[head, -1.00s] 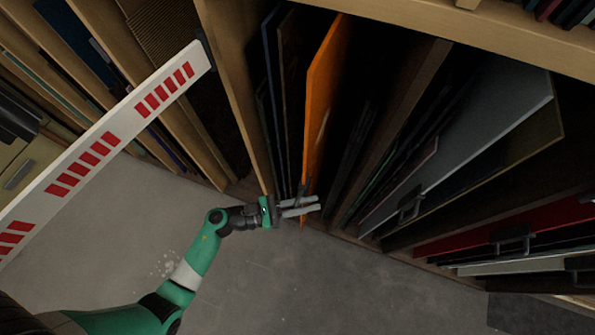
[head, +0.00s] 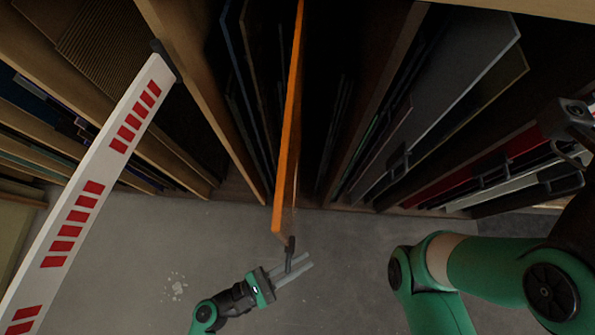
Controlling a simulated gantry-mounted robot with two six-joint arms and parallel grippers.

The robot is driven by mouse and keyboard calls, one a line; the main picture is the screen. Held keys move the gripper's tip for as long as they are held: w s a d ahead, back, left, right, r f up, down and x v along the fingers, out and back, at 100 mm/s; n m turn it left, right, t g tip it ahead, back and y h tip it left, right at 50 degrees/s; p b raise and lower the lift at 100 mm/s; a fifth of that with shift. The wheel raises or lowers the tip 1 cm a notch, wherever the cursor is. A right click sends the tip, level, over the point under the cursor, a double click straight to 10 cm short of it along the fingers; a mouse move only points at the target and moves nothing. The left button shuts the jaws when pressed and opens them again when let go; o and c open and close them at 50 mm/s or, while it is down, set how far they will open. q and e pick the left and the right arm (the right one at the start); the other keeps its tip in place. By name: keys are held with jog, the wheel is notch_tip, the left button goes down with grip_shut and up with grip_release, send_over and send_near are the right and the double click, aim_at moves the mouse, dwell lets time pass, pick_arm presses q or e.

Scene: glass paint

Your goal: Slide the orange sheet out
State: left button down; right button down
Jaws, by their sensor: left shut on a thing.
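The orange sheet (head: 288,150) stands on edge in its slot of the rack. Its front end juts out past the rack's front edge, over the grey floor. A dark handle (head: 291,243) is at its front end. My left gripper (head: 290,265) is shut on this handle, in front of the rack. The rear of the sheet is hidden in the dark slot. My right arm comes in from the right, and its dark gripper (head: 573,145) is at the right edge, partly out of view; its jaws cannot be made out clearly.
A wooden divider (head: 215,90) and dark panels stand left of the orange sheet. Grey panels (head: 450,110) and a red one (head: 470,170) stand to the right. A white barrier arm with red marks (head: 75,215) crosses the left side. The floor (head: 340,230) in front is clear.

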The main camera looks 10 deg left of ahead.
pick_arm(q)
jog(key=c, duration=1.2)
grip_release()
jog(key=shift+o, duration=0.2)
jog(key=p+v, duration=0.2)
jog(key=v, duration=0.9)
jog(key=shift+s+a, duration=0.25)
jog(key=shift+r, duration=0.1)
